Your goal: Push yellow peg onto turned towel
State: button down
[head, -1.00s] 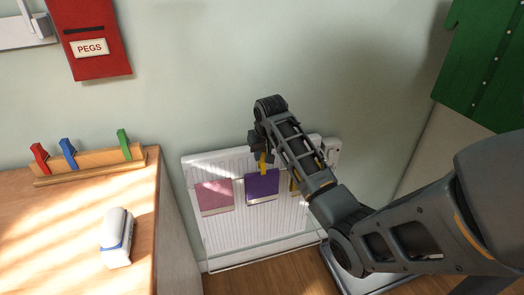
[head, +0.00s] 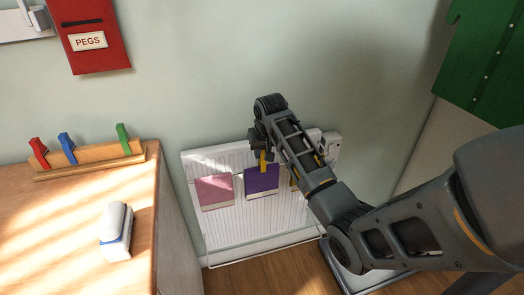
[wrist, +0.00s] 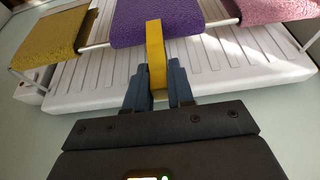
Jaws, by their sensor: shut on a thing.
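The yellow peg (wrist: 156,52) is gripped upright between the dark blue-grey fingers of my gripper (wrist: 157,92) in the wrist view. Its free end overlaps the edge of the purple towel (wrist: 152,18); I cannot tell whether it is seated on the cloth. In the head view the yellow peg (head: 262,158) hangs under my gripper (head: 259,143) at the top of the purple towel (head: 262,180). A pink towel (head: 214,190) hangs left of it. A mustard towel (wrist: 50,38) is on the other side, mostly hidden by my arm in the head view. Which towel is turned is unclear.
The towels hang on rails before a white ribbed radiator (head: 230,225). A wooden rack (head: 90,160) with red, blue and green pegs stands on the sunlit wooden worktop (head: 60,235) at left. A red PEGS box (head: 90,60) is on the wall. Floor shows below the radiator.

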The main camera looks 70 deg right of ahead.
jog(key=shift+f+b, duration=0.5)
jog(key=shift+f, duration=0.9)
jog(key=c, duration=0.9)
grip_release()
jog(key=shift+r, duration=0.25)
jog(key=shift+r+p, duration=2.2)
jog(key=shift+p, duration=0.25)
jog(key=shift+r, duration=1.15)
jog(key=shift+s, duration=0.1)
